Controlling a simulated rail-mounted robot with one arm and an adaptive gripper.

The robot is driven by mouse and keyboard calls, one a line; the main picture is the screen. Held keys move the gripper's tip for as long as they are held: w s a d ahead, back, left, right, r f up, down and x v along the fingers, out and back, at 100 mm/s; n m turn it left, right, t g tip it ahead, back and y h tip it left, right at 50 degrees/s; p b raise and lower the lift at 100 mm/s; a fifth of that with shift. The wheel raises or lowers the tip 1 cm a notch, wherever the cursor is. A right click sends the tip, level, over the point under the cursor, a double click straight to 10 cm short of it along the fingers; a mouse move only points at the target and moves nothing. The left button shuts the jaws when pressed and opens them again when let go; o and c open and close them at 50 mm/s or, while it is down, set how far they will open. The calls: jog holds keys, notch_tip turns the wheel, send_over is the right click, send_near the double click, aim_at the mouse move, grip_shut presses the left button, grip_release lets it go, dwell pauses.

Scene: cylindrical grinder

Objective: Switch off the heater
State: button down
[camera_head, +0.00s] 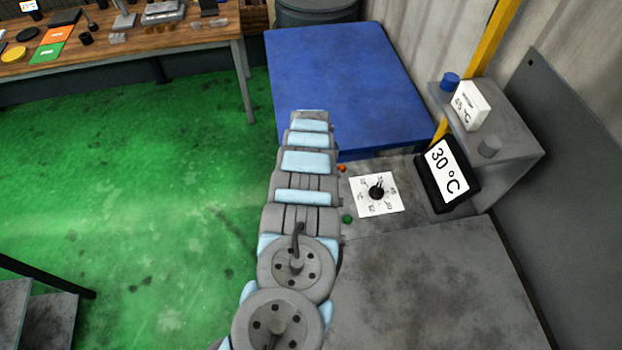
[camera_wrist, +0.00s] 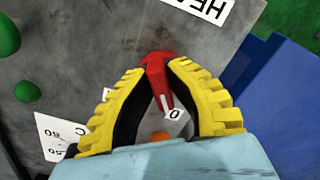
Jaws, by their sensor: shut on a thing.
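In the wrist view, my gripper (camera_wrist: 158,82) has its two yellow fingers closed in around a red rotary switch (camera_wrist: 156,65). The switch has a white line on it and a small white label with a "0" (camera_wrist: 173,115) beside it. A white label reading "HEA" (camera_wrist: 205,8), cut off by the edge, lies on the grey panel. An orange lamp (camera_wrist: 160,135) shows between the fingers. In the head view, my arm hides the gripper and switch. A black dial knob (camera_head: 377,192) sits on a white scale plate (camera_head: 362,207), and a display reads 30 °C (camera_head: 447,170).
Green buttons (camera_wrist: 27,91) stand out from the panel near the gripper. A blue box-like surface (camera_head: 345,80) lies behind the panel. A grey shelf (camera_head: 520,150) with a white 45 °C box (camera_head: 470,105) stands to the right. Green floor is open at the left.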

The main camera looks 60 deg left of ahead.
jog(key=c, duration=1)
grip_release()
jog(key=shift+c, duration=0.2)
notch_tip(320, 180, up, 12)
dwell(0.5)
